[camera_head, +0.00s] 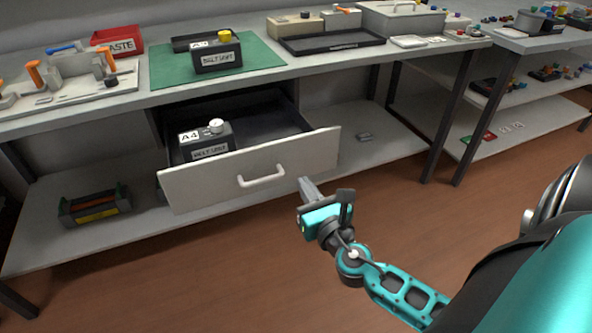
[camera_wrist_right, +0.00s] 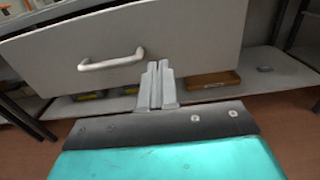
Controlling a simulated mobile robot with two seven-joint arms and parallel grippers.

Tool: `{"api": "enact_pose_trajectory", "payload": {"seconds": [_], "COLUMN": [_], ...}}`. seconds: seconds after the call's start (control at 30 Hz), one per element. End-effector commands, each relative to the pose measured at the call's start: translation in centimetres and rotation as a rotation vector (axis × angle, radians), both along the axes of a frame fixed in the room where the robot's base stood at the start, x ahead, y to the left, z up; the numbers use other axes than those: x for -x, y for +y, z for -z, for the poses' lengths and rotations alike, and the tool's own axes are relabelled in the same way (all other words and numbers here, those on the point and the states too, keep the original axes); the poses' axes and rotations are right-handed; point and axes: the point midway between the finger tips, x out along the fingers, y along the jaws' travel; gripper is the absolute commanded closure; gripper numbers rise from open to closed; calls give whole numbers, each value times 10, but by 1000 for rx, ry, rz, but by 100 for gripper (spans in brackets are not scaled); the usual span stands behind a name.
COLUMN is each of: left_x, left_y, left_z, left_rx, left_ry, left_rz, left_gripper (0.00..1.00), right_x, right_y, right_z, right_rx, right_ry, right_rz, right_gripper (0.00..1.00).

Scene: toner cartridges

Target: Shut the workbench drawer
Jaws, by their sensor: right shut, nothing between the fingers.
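The workbench drawer (camera_head: 318,147) hangs open under the bench, with a white front and a bar handle (camera_head: 262,177). A dark toner cartridge labelled A4 (camera_head: 207,143) stands inside it at the left. My right gripper (camera_head: 307,187) is shut and empty, in front of the drawer front near its lower right part, right of the handle. In the right wrist view the shut fingers (camera_wrist_right: 155,80) point at the drawer front (camera_wrist_right: 200,40), just right of the handle (camera_wrist_right: 112,61). I cannot tell whether they touch it. My left gripper is not in view.
The workbench top (camera_head: 310,68) holds a green mat (camera_head: 262,52) with another cartridge (camera_head: 217,54), a red waste bin (camera_head: 118,40) and a black tray (camera_head: 330,42). A lower shelf (camera_head: 90,225) carries a dark box (camera_head: 95,205). A second bench stands at right. The floor in front is clear.

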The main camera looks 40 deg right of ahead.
Motion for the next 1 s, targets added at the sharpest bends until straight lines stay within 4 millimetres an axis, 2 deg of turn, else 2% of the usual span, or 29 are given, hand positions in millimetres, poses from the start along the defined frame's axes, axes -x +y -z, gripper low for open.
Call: {"api": "enact_pose_trajectory", "payload": {"seconds": [0.1,0.33,1.0], "left_x": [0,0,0], "left_y": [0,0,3], "left_z": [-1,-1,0], "left_rx": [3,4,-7], "left_ry": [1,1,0], "left_rz": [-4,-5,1], "left_gripper": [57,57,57], "right_x": [-22,-47,-61], "right_y": [-5,-11,-15], "right_z": [-1,0,0], "right_rx": [-1,-1,-1], "right_ry": [-2,-1,0], "right_rz": [2,1,0], "right_gripper": [100,100,100]}}
